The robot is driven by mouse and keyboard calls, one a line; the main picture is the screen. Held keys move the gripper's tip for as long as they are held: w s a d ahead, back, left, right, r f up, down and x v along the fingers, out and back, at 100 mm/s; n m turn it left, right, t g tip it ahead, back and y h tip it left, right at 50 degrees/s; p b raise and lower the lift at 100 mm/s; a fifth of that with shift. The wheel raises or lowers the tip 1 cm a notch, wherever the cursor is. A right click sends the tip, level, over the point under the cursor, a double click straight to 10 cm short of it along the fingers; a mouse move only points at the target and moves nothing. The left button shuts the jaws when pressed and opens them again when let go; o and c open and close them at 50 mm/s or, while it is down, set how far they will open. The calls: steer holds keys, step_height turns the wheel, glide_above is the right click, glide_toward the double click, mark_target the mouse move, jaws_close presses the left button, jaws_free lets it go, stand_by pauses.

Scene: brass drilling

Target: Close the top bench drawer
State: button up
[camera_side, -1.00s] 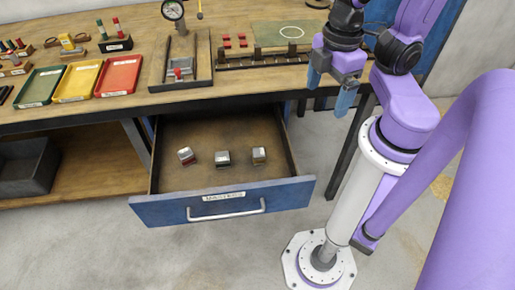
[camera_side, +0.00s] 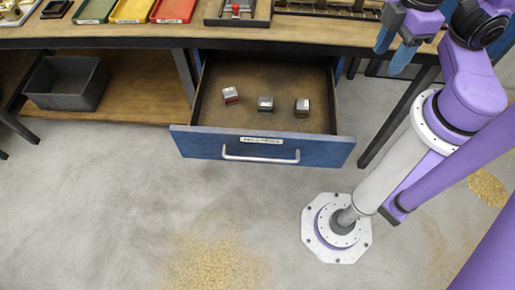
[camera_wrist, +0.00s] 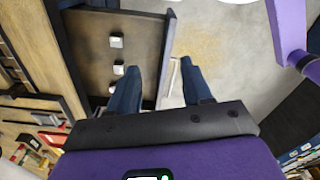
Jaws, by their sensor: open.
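The top bench drawer (camera_side: 205,150) is pulled well out from under the bench in the side view. Its blue front has a silver bar handle (camera_side: 260,158) and a label. Three small metal-topped blocks (camera_side: 265,104) stand apart inside it. My gripper (camera_side: 391,52) is open and empty, at the bench's front edge, to the right of the drawer in the side view. In the wrist view the drawer (camera_wrist: 145,45) is beyond my blue fingers (camera_wrist: 158,85), and the handle (camera_wrist: 175,78) shows between them. I cannot tell how far the fingers are from the handle.
The bench top (camera_side: 120,30) holds red, yellow and green trays and a fixture. A dark bin (camera_side: 67,83) sits on the lower shelf at left. A bench leg (camera_side: 398,118) stands right of the drawer.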

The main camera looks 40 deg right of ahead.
steer(key=c, duration=0.5)
steer(key=shift+w+a, duration=0.3)
steer(key=shift+a, duration=0.05)
jaws_close()
steer(key=w+a+f+m+t+h, duration=0.15)
steer(key=w+a+f, duration=0.3)
steer(key=a, duration=0.45)
steer(key=w+a+f+m+t+h, duration=0.1)
steer(key=w+a+f+m+t, duration=0.15)
steer(key=w+a, duration=0.5)
steer(key=s+a+f+t+y, duration=0.1)
steer(key=a+f+t, duration=0.2)
steer(key=a+f, duration=1.4)
steer(key=m, duration=0.1)
glide_toward(212, 151)
step_height(212, 151, down, 3)
steer(key=a, duration=0.2)
steer(key=shift+w+d+f, duration=0.25)
steer(key=shift+w+d, duration=1)
steer(key=shift+w, duration=0.1)
